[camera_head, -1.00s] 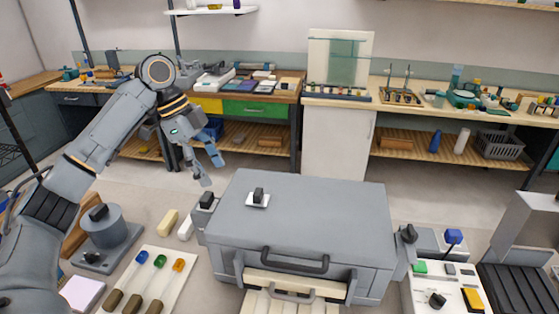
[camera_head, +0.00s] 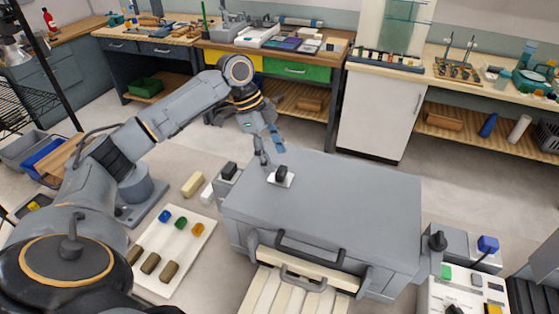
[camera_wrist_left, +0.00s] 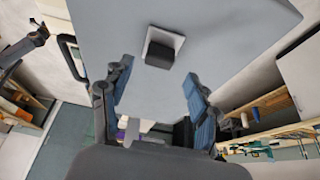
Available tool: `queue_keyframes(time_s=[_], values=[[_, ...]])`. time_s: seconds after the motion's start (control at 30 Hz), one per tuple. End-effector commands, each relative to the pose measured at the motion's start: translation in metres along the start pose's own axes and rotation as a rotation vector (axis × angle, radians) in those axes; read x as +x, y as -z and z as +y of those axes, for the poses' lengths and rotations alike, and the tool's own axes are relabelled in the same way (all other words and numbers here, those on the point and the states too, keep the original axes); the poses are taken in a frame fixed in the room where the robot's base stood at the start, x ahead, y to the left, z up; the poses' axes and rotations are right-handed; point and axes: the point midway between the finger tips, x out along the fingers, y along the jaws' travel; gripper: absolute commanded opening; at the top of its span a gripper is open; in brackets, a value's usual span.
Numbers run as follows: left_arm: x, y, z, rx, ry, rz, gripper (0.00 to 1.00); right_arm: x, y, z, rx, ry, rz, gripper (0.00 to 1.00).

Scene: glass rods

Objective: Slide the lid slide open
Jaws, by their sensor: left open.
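The lid slide is a small white plate with a black knob (camera_head: 281,175), on the top left back of a large grey box (camera_head: 345,205). In the left wrist view the knob (camera_wrist_left: 163,51) and its plate lie just beyond my fingertips, roughly between their lines. No opening in the lid shows around the plate. My left gripper (camera_head: 272,154) is open and empty, close above and behind the knob. Its two fingers also show spread in the left wrist view (camera_wrist_left: 158,76), and neither seems to touch the knob. My right gripper is not in view.
The box has a dark front handle (camera_head: 308,252) and a pale drawer (camera_head: 290,297) below it. A control panel (camera_head: 465,292) stands at the right. Most of the lid top is clear.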

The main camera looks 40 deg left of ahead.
Motion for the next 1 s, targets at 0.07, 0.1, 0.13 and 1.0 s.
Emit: queue_keyframes(time_s=[0.07, 0.1, 0.13, 1.0], values=[[0.012, 0.001, 0.001, 0.000, -0.004, 0.001, 0.60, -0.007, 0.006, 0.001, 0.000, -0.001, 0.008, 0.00], [0.018, 0.001, 0.001, 0.000, -0.004, 0.001, 0.60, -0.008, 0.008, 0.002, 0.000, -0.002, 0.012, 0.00], [0.022, 0.001, 0.001, -0.001, -0.003, 0.001, 0.60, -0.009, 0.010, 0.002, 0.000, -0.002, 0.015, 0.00], [0.039, 0.000, 0.000, 0.000, 0.000, 0.000, 0.00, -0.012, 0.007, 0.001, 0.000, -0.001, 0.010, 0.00]])
